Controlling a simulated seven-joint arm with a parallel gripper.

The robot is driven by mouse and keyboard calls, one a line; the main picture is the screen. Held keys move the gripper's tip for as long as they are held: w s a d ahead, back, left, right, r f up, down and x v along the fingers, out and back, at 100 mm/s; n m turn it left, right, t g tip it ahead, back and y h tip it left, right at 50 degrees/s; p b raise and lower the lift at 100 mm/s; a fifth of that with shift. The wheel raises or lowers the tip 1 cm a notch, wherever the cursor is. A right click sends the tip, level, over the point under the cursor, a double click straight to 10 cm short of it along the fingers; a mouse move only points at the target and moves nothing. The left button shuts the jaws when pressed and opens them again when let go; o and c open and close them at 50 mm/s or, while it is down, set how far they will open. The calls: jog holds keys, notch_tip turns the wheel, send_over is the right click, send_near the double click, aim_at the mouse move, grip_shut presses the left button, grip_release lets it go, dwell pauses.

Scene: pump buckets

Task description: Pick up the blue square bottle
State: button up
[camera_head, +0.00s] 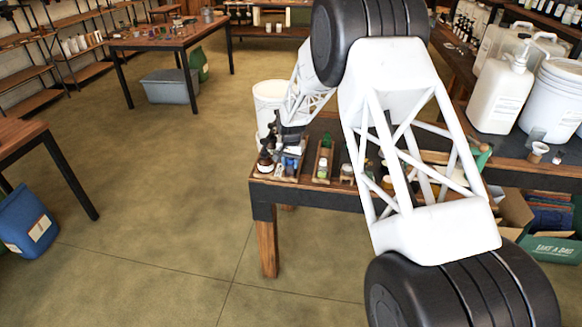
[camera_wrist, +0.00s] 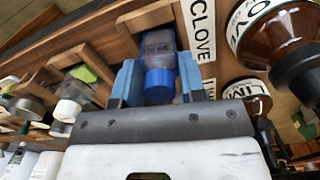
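The blue square bottle (camera_wrist: 158,45) shows in the wrist view with its darker blue cap (camera_wrist: 160,85) toward me. It is in a wooden rack compartment by the CLOVE label. My gripper (camera_wrist: 158,72) has one blue finger on each side of the bottle, very close to it. Whether the fingers press on it is not clear. In the head view my gripper (camera_head: 290,138) is over the left end of the table, and a small blue bottle (camera_head: 291,165) shows just below it.
In the wrist view, brown bottles (camera_wrist: 280,35) with dark caps stand at the right, close to my gripper. Small bottles and a green item (camera_wrist: 82,73) are at the left. In the head view, a white bucket (camera_head: 268,95) stands behind the rack.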

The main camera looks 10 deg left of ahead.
jog(key=shift+c, duration=1)
jog(key=shift+r, duration=0.15)
jog(key=shift+r, duration=2.85)
